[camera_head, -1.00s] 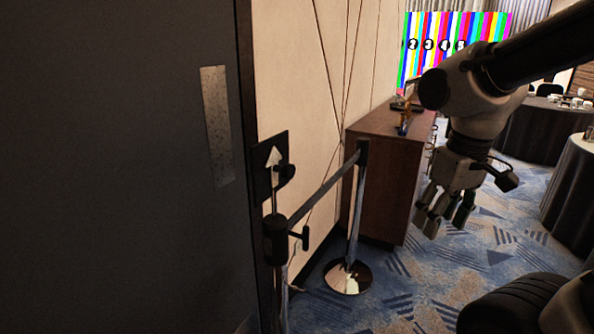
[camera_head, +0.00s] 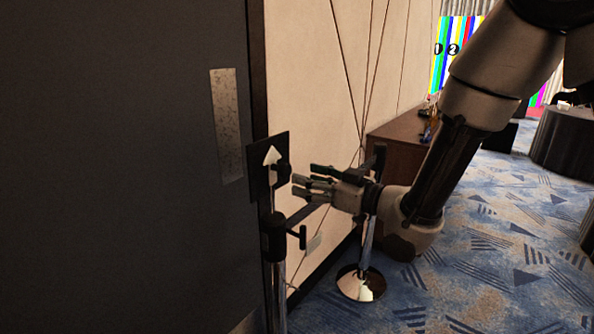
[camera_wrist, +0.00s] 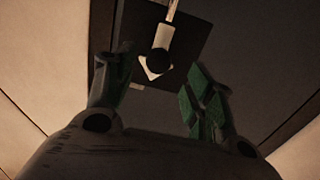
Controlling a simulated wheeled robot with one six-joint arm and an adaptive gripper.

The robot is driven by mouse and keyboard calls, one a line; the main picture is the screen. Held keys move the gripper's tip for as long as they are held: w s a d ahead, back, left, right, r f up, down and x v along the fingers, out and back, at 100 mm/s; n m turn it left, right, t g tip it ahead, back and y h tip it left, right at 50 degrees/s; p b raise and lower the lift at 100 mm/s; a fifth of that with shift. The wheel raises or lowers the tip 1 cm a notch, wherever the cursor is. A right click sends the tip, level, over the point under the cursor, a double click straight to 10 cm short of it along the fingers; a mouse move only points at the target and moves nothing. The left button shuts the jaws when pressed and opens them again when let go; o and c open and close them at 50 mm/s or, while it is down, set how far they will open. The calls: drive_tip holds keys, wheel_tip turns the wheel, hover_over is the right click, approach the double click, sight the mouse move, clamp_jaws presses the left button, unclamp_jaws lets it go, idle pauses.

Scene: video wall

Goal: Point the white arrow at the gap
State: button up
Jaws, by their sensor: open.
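The white arrow (camera_head: 271,156) is on a dark square plate (camera_head: 257,188) above a stanchion post and points upward in the head view. A black knob (camera_head: 281,174) sticks out at the arrow. In the wrist view, the white arrow (camera_wrist: 156,70) points downward, with the round black knob (camera_wrist: 158,60) partly covering it. My gripper (camera_head: 302,188) is open and sideways, just right of the plate, its fingers toward the knob but apart from it. In the wrist view, my gripper's green-padded fingers (camera_wrist: 155,88) sit either side of the arrow's tip. I cannot identify the gap.
A dark door-like panel (camera_head: 130,170) fills the left. The near stanchion post (camera_head: 275,270) stands below the plate, its belt running to a second post with a shiny base (camera_head: 361,283). A brown cabinet (camera_head: 398,138) stands behind. Patterned carpet at right is mostly clear.

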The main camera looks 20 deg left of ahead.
sight(288, 170)
drive_tip(key=x, duration=0.5)
drive_tip(key=r+x, duration=0.1)
drive_tip(key=x, duration=0.1)
drive_tip(key=shift+w+a, duration=0.2)
drive_tip(key=shift+a, duration=0.1)
drive_tip(key=shift+c, duration=0.4)
drive_tip(key=c, duration=0.9)
